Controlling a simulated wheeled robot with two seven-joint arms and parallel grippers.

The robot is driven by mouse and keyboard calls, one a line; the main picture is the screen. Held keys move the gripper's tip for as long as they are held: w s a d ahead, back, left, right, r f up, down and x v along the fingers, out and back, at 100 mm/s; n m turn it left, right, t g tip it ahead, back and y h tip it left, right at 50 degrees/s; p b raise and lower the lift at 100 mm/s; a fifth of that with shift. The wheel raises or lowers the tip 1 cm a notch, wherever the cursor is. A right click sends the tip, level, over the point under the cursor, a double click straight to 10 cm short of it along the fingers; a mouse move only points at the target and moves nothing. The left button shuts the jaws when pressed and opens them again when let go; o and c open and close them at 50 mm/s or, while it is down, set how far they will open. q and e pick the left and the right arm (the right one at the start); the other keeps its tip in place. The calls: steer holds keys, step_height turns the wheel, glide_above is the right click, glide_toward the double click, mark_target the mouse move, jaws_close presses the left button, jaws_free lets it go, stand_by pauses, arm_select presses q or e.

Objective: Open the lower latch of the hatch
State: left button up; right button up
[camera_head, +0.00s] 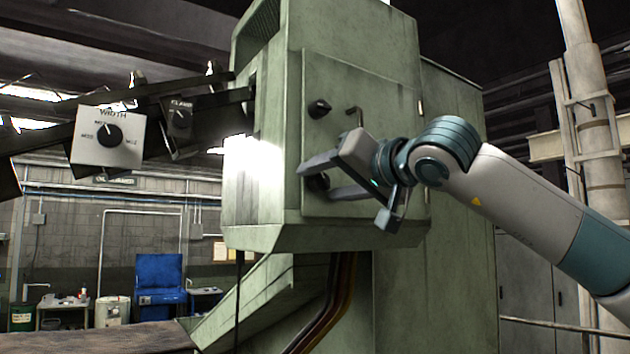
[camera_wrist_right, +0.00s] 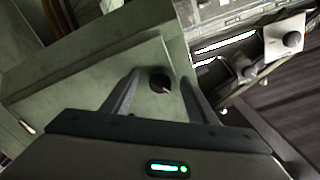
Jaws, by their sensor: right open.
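The hatch (camera_head: 375,75) is a green panel on the machine's front face, and it looks closed. Its upper latch (camera_head: 319,108) is a black knob near the left edge. The lower latch (camera_head: 319,182) is a dark knob below it, partly covered by my right gripper (camera_head: 303,182). In the right wrist view the lower latch (camera_wrist_right: 160,82) shows between the two open fingers, just past their tips. I cannot tell whether the fingers touch it. My left gripper is out of view.
A small hooked handle (camera_head: 354,112) sticks out of the hatch right of the upper latch. A WIDTH dial box (camera_head: 108,140) and a CLAMP dial box (camera_head: 180,122) hang on dark rails at left. A blue cabinet (camera_head: 160,285) stands far back.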

jaws_close()
steer(key=shift+f+m+b, duration=0.1)
steer(key=shift+m+b, duration=1.2)
steer(key=shift+b, duration=0.05)
steer(key=shift+m+b, duration=0.35)
steer(key=shift+m, duration=0.25)
steer(key=shift+m+b, duration=1)
steer(key=shift+m, duration=0.1)
steer(key=shift+m+b, duration=0.4)
steer(key=shift+m, duration=0.4)
